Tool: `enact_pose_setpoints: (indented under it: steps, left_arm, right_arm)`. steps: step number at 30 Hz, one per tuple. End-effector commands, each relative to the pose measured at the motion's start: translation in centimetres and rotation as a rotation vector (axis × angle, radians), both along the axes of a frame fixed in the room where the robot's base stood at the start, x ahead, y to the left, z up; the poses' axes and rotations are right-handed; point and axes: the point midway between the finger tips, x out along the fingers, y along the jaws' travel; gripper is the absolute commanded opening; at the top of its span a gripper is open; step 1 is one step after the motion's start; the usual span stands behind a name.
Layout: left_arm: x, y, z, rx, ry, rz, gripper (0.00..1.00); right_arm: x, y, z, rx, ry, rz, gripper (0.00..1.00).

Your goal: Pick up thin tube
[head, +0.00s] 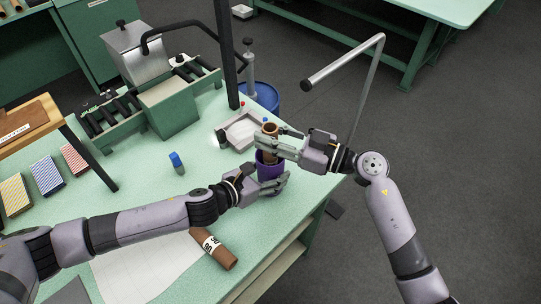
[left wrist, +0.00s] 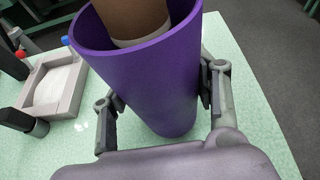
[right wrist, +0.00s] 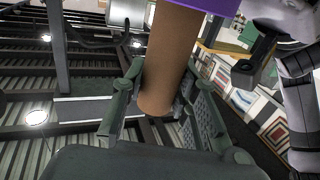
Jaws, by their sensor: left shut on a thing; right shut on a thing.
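A purple cup (head: 268,170) stands near the table's right edge. A thin brown tube (head: 270,129) sticks up out of it; the left wrist view shows the tube (left wrist: 132,15) inside the cup's rim. My left gripper (head: 276,184) is shut around the purple cup, with a finger on each side of its wall (left wrist: 165,80). My right gripper (head: 280,146), just above the cup, is shut on the tube. In the right wrist view the tube (right wrist: 168,60) lies between the fingers with one end free. Its lower end is hidden in the cup.
A thicker brown tube with a white label (head: 212,249) lies on the table in front. A small tray (head: 241,130) and a blue-capped bottle (head: 177,162) stand behind the left arm. A bent grey rail (head: 345,62) rises at the right.

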Motion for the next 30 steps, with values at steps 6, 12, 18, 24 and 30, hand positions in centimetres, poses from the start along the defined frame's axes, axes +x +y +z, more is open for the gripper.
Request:
enact_pose_setpoints:
  steps: [6,12,18,24,30]
  left_arm:
    - [-0.1,0.0,-0.2,0.000,0.004,0.000,0.26]
    - [-0.1,0.0,-0.2,0.000,0.004,0.000,0.26]
    - [-0.1,0.0,-0.2,0.000,0.004,0.000,0.26]
    - [-0.1,0.0,-0.2,0.000,0.004,0.000,0.26]
    - [-0.1,0.0,-0.2,0.000,0.004,0.000,0.26]
  right_arm:
    - [0.0,0.0,0.8,-0.001,-0.004,0.000,0.00]
    - [0.0,0.0,4.8,-0.003,-0.011,0.002,0.00]
    - [0.0,0.0,10.5,-0.001,-0.012,0.002,0.00]
    - [0.0,0.0,15.0,0.000,-0.008,0.001,0.00]
    - [0.0,0.0,17.5,0.000,-0.002,0.000,0.00]
